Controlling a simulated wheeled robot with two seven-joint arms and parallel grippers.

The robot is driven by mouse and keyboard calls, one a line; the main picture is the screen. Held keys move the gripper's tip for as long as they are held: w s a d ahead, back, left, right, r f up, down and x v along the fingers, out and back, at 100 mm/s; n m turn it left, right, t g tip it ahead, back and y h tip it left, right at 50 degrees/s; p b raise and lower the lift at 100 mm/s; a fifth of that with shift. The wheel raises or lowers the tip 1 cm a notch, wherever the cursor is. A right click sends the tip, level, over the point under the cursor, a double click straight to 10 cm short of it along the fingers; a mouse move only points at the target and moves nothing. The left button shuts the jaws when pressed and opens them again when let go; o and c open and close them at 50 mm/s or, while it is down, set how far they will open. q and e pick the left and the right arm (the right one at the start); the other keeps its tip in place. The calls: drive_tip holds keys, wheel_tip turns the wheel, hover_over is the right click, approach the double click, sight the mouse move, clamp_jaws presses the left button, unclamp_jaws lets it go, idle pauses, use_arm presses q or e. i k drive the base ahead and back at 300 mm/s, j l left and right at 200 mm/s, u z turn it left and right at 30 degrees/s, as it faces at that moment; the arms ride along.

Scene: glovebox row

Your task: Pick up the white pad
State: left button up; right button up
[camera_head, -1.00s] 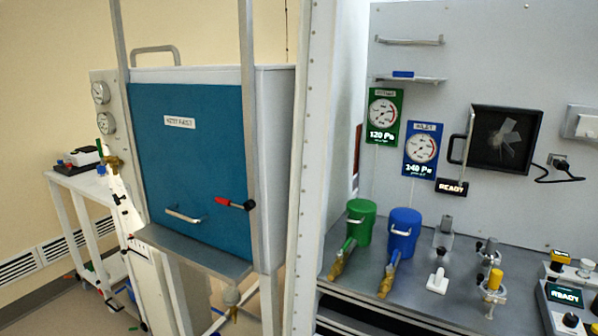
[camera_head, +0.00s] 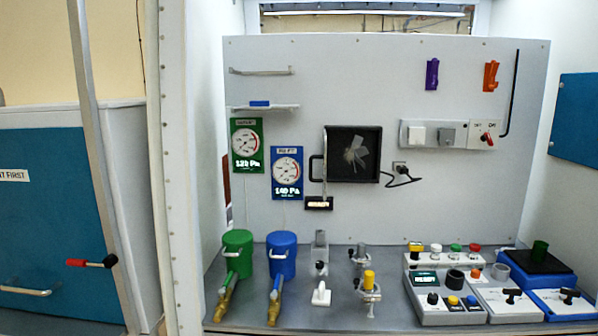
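No thing in view is clearly a white pad. A small white square block (camera_head: 417,135) sits on the grey strip on the back wall, beside a grey square block (camera_head: 447,135). A small white piece with an upright knob (camera_head: 321,295) stands on the bench, in front of a grey clamp. I cannot tell whether either is the pad. Neither of my grippers shows in the head view.
Green (camera_head: 237,254) and blue (camera_head: 281,256) canisters with brass fittings stand at the bench's left. A white post (camera_head: 174,150) rises left of the bench. A blue-fronted cabinet (camera_head: 50,220) is farther left.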

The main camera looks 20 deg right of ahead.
sight(320, 297)
drive_tip(key=i+j+z, duration=0.15)
drive_tip(key=j+z, duration=1.15)
drive_tip(key=i, duration=0.05)
